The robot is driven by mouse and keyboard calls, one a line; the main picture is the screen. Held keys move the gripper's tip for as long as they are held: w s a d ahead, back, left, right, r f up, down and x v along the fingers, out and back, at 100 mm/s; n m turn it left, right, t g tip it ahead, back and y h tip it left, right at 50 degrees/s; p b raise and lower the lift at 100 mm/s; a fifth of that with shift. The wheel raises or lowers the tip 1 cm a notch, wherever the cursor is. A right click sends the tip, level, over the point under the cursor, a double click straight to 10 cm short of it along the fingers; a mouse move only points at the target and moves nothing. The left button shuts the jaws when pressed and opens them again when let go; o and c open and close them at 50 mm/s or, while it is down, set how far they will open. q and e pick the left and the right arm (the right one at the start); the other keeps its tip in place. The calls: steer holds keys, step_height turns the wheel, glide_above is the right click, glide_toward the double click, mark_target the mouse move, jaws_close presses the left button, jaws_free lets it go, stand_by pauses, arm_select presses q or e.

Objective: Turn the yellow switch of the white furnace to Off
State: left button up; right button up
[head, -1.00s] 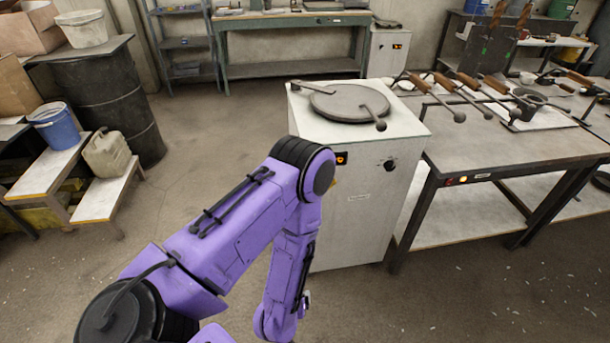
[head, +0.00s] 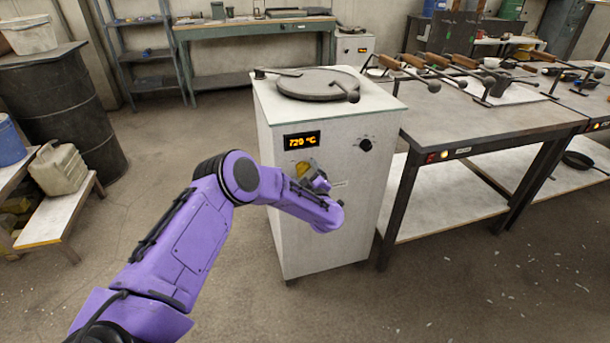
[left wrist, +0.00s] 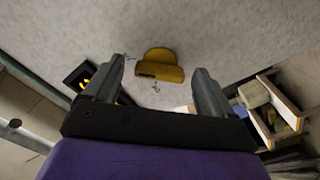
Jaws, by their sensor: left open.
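The white furnace (head: 305,230) stands left of the workbench in the head view. Its lit display (head: 302,140) reads 720 °C. The yellow switch (head: 305,168) is on the front panel below the display, partly hidden by my left gripper (head: 318,176). In the left wrist view the yellow switch (left wrist: 160,66) shows just ahead of and between the two fingers of my open left gripper (left wrist: 155,85). No contact is visible, and the fingers look empty. The switch's setting cannot be read surely. My right gripper is not in view.
A black knob (head: 365,145) is right of the display. A round lid (head: 318,84) with a handle covers the furnace top. A workbench (head: 480,120) with ladles stands close on the right. A dark barrel (head: 70,110) stands at left. The floor in front is clear.

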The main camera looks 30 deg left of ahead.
arm_select(q)
steer(key=shift+w+a, duration=0.2)
steer(key=c, duration=1.1)
steer(key=shift+o, duration=0.2)
